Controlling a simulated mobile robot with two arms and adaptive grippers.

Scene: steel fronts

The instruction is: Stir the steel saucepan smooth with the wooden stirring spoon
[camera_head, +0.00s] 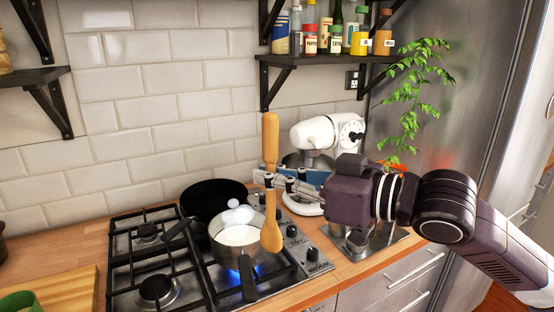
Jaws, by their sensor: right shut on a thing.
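The steel saucepan (221,249) stands on a front burner with a blue flame under it. It holds something white (238,236), and its dark handle (248,281) points toward me. My right gripper (269,181) is shut on the wooden stirring spoon (270,143), around the middle of its shaft. The spoon is upright, with its broad end (272,238) down. That end overlaps the pan's right rim in the picture and looks to be in front of it or above it, not in the white contents. My left gripper is not in view.
A black frying pan (205,194) sits behind the saucepan on the gas hob (180,285). Pale round puffs (240,212) show above the saucepan. A white stand mixer (318,134) stands behind my right gripper. A wooden board (62,290) lies at left. A shelf of jars hangs above.

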